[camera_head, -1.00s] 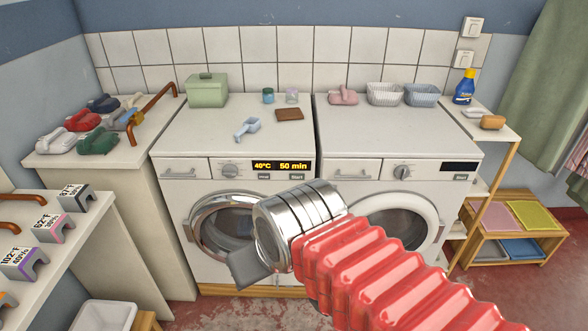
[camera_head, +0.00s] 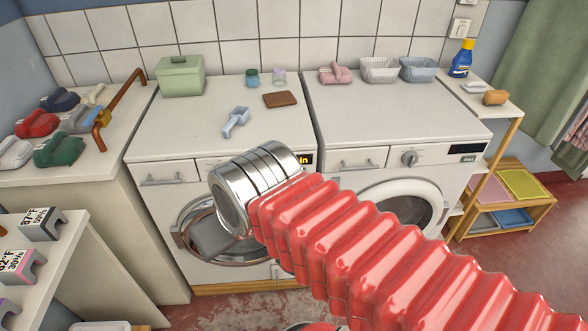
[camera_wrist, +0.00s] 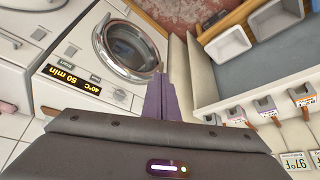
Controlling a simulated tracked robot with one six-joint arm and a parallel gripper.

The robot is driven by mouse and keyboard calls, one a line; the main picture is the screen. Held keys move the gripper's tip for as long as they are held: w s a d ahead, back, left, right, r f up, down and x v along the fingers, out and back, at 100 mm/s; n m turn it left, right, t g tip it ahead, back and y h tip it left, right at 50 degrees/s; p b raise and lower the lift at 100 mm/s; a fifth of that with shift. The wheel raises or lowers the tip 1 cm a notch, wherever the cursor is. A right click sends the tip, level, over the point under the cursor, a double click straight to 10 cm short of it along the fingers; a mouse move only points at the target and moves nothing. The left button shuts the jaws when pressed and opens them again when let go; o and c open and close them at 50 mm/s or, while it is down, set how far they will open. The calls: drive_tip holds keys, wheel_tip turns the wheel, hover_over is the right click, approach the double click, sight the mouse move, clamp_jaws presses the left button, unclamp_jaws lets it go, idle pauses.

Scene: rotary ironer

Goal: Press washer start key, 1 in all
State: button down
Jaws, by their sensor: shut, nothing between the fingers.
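The washer (camera_head: 225,125) is the left white machine. Its lit display (camera_head: 306,160) shows only a sliver, because my arm covers the rest. The start key is hidden in the head view. In the wrist view the washer (camera_wrist: 120,90) lies at the left with its display (camera_wrist: 66,75) reading 40°C and 50 min. The small start key (camera_wrist: 64,63) is by the "min" end, its label too small to read. My gripper (camera_wrist: 160,98) is shut and empty, apart from the panel. In the head view my gripper (camera_head: 212,238) is before the round door, partly hidden by my arm.
A second white machine (camera_head: 395,115) stands right of the washer. A blue scoop (camera_head: 236,121), a green box (camera_head: 180,76) and a brown block (camera_head: 280,100) are on the washer's top. A left counter (camera_head: 75,165) holds folded cloths and a copper rail (camera_head: 122,105).

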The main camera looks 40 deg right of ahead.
idle(0.3)
drive_tip(key=w+d+f+m+y, duration=0.25)
drive_tip(key=w+f+m, duration=0.25)
drive_tip(key=m, duration=0.4)
drive_tip(key=w+d+f+m+y, duration=0.1)
drive_tip(key=w+f+m+y, duration=0.35)
drive_tip(key=m, duration=0.45)
drive_tip(key=d+f+m+t+h, duration=0.3)
drive_tip(key=d+f+m, duration=0.2)
drive_tip(key=d+m, duration=0.5)
drive_tip(key=w+d+f+m+t+h, duration=0.1)
drive_tip(key=d+f+m+t+h, duration=0.2)
drive_tip(key=d+f+m, duration=0.3)
drive_tip(key=d+m, duration=0.4)
drive_tip(key=d, duration=0.5)
drive_tip(key=shift+t, duration=0.4)
drive_tip(key=shift+w+d+f, duration=0.1)
drive_tip(key=shift+w+d, duration=0.05)
drive_tip(key=shift+w, duration=0.05)
drive_tip(key=w+d, duration=0.4)
drive_tip(key=w, duration=0.3)
drive_tip(key=shift+d, duration=0.4)
